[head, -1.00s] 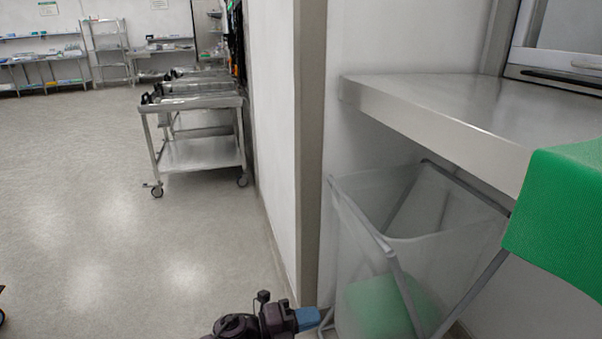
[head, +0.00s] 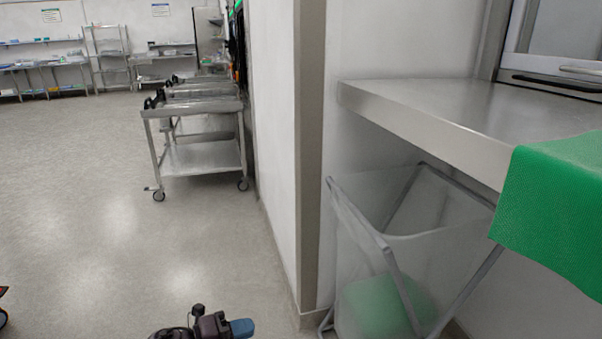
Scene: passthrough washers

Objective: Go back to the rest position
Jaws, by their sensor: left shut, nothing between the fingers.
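My left gripper (head: 243,328) shows at the bottom of the head view, low and left of the bin, with its blue fingertips pointing right. It is shut and empty, apart from everything around it. Only the gripper and a dark piece of my left arm show; the rest of the arm is below the picture.
A translucent bin (head: 365,215) in a metal frame, with green cloth (head: 385,305) inside, stands under a steel counter (head: 420,105). Another green cloth (head: 555,215) hangs over the counter edge. A wall corner (head: 310,180) stands left of it. Steel carts (head: 200,155) stand farther left; open floor (head: 90,220) lies beyond.

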